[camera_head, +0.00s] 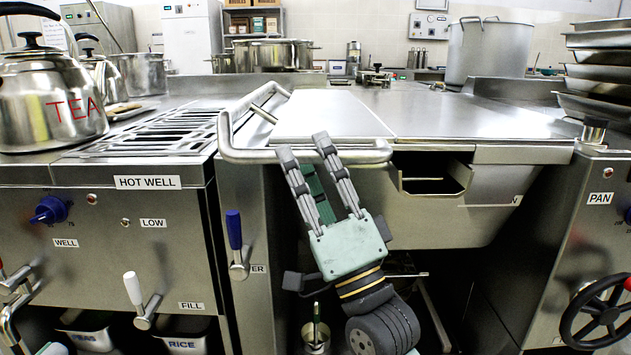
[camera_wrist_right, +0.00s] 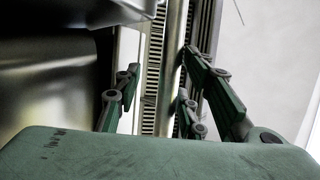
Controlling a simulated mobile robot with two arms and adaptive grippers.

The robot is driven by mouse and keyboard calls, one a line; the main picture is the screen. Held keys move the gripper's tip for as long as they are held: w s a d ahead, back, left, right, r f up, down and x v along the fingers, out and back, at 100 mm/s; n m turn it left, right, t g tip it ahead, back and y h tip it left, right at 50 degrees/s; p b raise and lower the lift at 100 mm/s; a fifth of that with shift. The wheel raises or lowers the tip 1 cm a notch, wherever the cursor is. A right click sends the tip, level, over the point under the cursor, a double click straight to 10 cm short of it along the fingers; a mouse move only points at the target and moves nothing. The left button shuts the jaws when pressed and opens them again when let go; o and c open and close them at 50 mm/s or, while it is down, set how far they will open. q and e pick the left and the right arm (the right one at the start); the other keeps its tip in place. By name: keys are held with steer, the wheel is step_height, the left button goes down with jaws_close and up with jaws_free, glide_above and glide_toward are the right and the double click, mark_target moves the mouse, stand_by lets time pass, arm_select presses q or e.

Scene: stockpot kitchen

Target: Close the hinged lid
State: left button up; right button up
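The hinged lid (camera_head: 430,112) is a broad steel plate in the middle of the head view. It lies flat or nearly flat over the pan (camera_head: 430,215); any small gap under it is hard to tell. Its tubular handle (camera_head: 245,156) runs along the left and front. My right gripper (camera_head: 303,147) reaches up from below, its fingers apart at the front bar of the handle. In the right wrist view the bar (camera_wrist_right: 171,70) passes between the open fingers (camera_wrist_right: 157,85); contact is not clear. My left gripper does not clearly show.
A kettle (camera_head: 48,100) and a burner grate (camera_head: 160,135) stand on the left counter. A large stockpot (camera_head: 487,52) stands behind the lid. Stacked trays (camera_head: 600,70) are at the right. A blue-handled lever (camera_head: 234,232) sticks out left of my right gripper.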

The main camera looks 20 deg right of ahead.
steer(key=v, duration=1.2)
